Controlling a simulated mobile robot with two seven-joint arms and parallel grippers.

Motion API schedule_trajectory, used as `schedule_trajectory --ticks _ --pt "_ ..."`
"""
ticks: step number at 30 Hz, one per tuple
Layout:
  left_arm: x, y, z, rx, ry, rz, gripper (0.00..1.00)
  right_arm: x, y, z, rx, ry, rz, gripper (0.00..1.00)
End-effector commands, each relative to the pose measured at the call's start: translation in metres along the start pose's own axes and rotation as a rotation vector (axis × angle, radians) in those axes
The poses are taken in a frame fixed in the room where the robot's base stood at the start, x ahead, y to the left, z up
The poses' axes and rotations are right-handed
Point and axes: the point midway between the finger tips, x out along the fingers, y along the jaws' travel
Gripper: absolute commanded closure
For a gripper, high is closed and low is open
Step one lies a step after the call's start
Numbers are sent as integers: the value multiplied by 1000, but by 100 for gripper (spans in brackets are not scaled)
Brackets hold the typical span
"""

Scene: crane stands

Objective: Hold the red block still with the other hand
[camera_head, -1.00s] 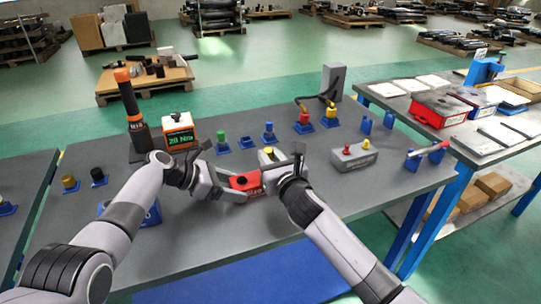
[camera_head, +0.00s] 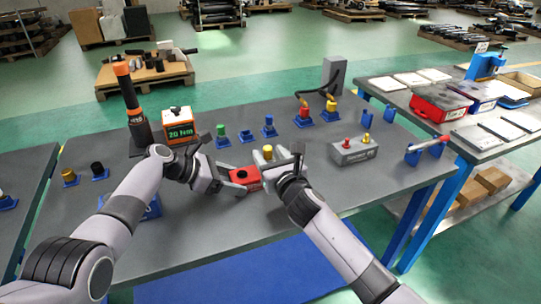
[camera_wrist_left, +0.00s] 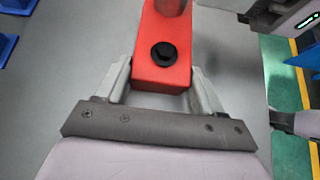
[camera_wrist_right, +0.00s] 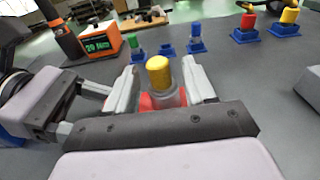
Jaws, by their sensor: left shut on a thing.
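The red block (camera_head: 240,187) lies on the grey table, with a round black hole or knob (camera_wrist_left: 163,54) on top. My left gripper (camera_wrist_left: 161,82) is shut on the red block, one finger along each side of its near end. A grey plug with a yellow cap (camera_wrist_right: 159,75) stands upright at the block's other end; whether it is seated in the block is hidden. My right gripper (camera_wrist_right: 162,84) is open around this plug, with a gap on both sides. The yellow cap also shows in the head view (camera_head: 267,150).
An orange display box (camera_head: 180,128) and a black tool with an orange top (camera_head: 133,105) stand behind my left arm. Green and blue pegs on blue bases (camera_head: 222,143) stand behind the block. A grey block with two small knobs (camera_head: 354,153) is to the right.

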Motion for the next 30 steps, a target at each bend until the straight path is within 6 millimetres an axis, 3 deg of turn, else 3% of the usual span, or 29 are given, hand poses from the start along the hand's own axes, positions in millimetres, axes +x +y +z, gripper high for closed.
schedule_trajectory --ticks 8,24,30 --pt "0 0 -2 -1 3 -1 74 -3 0 0 -1 -2 0 46" --pt "0 0 -2 -2 3 -1 74 -45 -1 0 -2 -2 0 46" --pt "0 0 -2 -2 3 -1 74 -50 0 1 -1 -2 1 46"
